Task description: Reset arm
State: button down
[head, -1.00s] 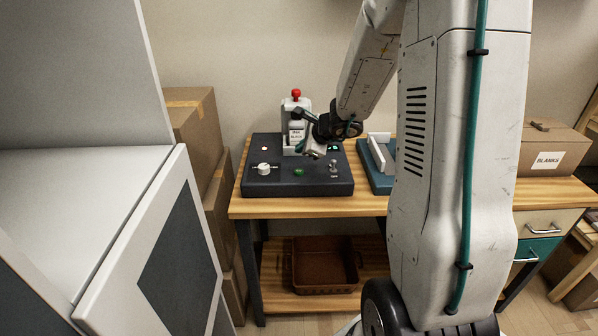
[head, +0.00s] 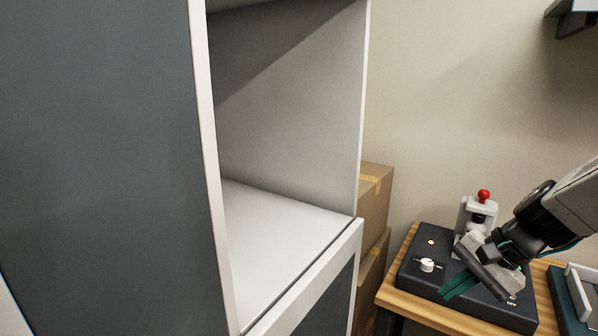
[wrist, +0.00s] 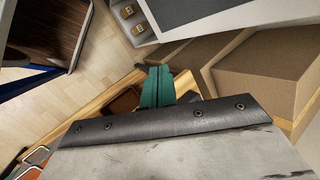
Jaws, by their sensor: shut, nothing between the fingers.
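My gripper (head: 458,286) is at the lower right of the head view, with its green fingers together and nothing between them. It hangs in front of and above the dark control box (head: 425,283) of the mug press and hides part of it. In the wrist view my gripper (wrist: 158,88) shows as green fingers close together. The press (head: 472,222) is a light grey upright with a red knob on top. A white dial (head: 427,265) and a small lit lamp show on the box. My arm comes in from the right edge.
A large grey and white cabinet (head: 290,240) with an open bay fills the left and middle. Cardboard boxes (head: 374,205) stand between it and the wooden workbench (head: 392,292). A blue tray (head: 562,305) with a white piece lies at the right edge.

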jog(key=s+a+r+n+h, duration=0.1)
jog(key=s+r+n+h, duration=0.2)
jog(key=s+n, duration=0.2)
jog(key=s+r+n+h, duration=0.3)
jog(key=s+r+n, duration=0.1)
jog(key=s, duration=0.8)
jog(key=shift+a+r+n+g, duration=0.3)
jog(key=shift+a+n+g, duration=0.1)
